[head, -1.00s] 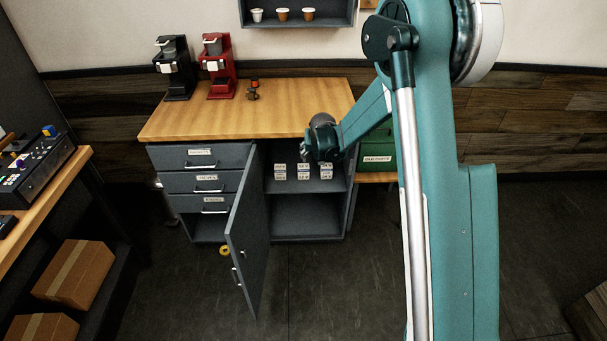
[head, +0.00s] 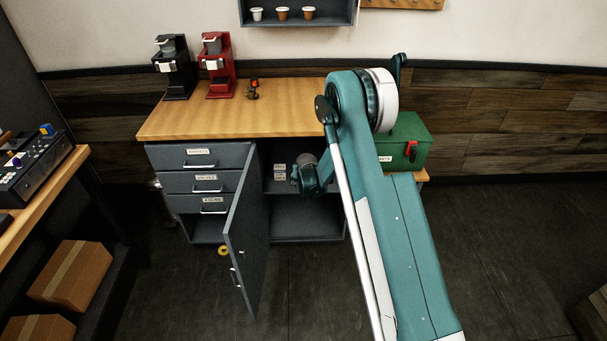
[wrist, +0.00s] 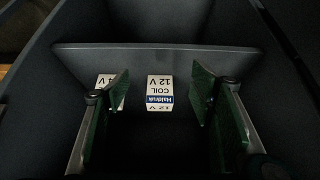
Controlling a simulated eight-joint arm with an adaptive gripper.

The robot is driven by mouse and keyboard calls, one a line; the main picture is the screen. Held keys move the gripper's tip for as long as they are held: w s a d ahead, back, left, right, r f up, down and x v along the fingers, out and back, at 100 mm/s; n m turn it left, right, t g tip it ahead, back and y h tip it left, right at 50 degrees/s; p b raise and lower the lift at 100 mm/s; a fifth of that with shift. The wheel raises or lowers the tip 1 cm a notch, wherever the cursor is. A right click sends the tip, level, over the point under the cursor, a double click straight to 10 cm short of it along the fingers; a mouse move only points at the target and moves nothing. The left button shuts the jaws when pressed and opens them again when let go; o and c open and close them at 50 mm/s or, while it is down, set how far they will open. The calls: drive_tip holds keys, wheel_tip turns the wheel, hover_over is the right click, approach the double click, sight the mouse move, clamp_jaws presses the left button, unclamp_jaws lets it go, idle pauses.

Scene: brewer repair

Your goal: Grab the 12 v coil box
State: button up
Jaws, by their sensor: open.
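In the head view my arm's end reaches into the open cabinet; the fingers and the 12 V box cannot be made out there.
White boxes (head: 280,172) show on the cabinet shelf left of my wrist; others are hidden by my arm. The open cabinet door (head: 243,235) stands to the left. The wooden worktop (head: 290,118) lies above. A green case (head: 405,140) stands to the right.

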drive_tip(key=shift+f, duration=0.3)
drive_tip(key=shift+w, duration=0.1)
drive_tip(key=w+b, duration=0.2)
drive_tip(key=w, duration=0.9)
drive_tip(key=shift+b, duration=0.3)
drive_tip(key=shift+w, duration=0.1)
drive_tip(key=shift+w, duration=0.2)
drive_tip(key=shift+w+f, duration=0.1)
drive_tip(key=shift+w, duration=0.15)
drive_tip(key=shift+b+x, duration=0.85)
drive_tip(key=shift+x, duration=1.5)
